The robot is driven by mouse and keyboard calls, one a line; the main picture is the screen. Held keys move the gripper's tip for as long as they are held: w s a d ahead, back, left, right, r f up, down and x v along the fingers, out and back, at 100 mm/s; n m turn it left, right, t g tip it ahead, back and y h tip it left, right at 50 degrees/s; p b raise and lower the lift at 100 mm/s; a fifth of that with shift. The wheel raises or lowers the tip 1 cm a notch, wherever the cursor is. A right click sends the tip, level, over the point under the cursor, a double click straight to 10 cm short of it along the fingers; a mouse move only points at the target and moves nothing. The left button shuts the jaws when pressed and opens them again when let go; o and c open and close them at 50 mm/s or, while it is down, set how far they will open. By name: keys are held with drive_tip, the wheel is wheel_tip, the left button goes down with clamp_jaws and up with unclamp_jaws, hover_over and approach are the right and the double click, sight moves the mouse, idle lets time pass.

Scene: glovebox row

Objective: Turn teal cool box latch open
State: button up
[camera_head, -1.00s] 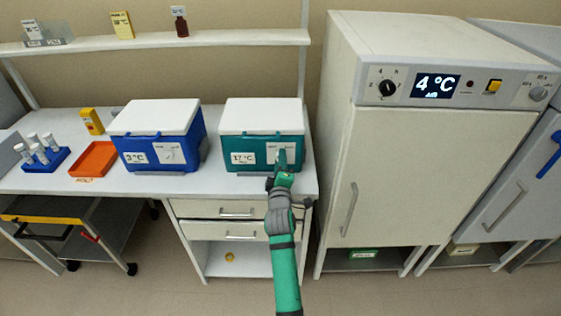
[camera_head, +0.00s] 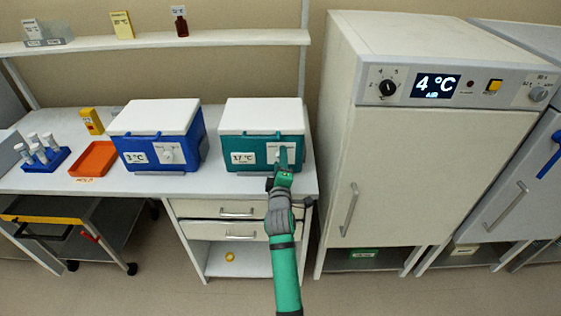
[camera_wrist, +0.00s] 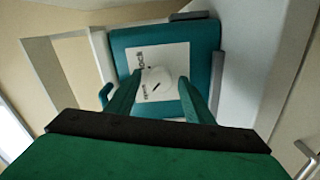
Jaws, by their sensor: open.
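The teal cool box (camera_head: 240,144) stands on the bench with its white lid (camera_head: 262,115) closed and a "17 °C" label on its front. In the wrist view the box (camera_wrist: 204,40) shows tilted, with a white plate (camera_wrist: 172,56) on its front. The latch, a round white knob (camera_wrist: 157,84) with a dark mark, sits on that plate. My gripper (camera_wrist: 156,92) is open, with one green finger on each side of the knob. I cannot tell whether the fingers touch it. In the head view my gripper (camera_head: 283,160) covers most of the latch.
A blue cool box (camera_head: 135,146) marked 3 °C stands to the left. An orange tray (camera_head: 93,159), a blue tube rack (camera_head: 42,160) and a yellow device (camera_head: 92,121) lie further left. A tall white cabinet (camera_head: 430,175) reading 4 °C stands right of the bench.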

drive_tip(key=s, duration=1.1)
idle(0.3)
drive_tip(key=s+a+f+m, duration=0.1)
drive_tip(key=s+f+m, duration=0.3)
drive_tip(key=s, duration=0.5)
drive_tip(key=s+a+f+m+g, duration=0.1)
drive_tip(key=s+f+m, duration=0.1)
drive_tip(key=s+f, duration=0.5)
drive_tip(key=s+a+f+m, duration=0.2)
drive_tip(key=s+f+m, duration=0.1)
drive_tip(key=s, duration=0.7)
drive_tip(key=s+d+r+m, duration=0.1)
drive_tip(key=s+d+m, duration=0.1)
drive_tip(key=s, duration=1)
drive_tip(key=s+d+r+m+g, duration=0.1)
drive_tip(key=s+m, duration=0.3)
drive_tip(key=s, duration=0.8)
drive_tip(key=shift+d+r+g, duration=0.3)
drive_tip(key=shift+d+r, duration=0.15)
drive_tip(key=shift+d, duration=0.2)
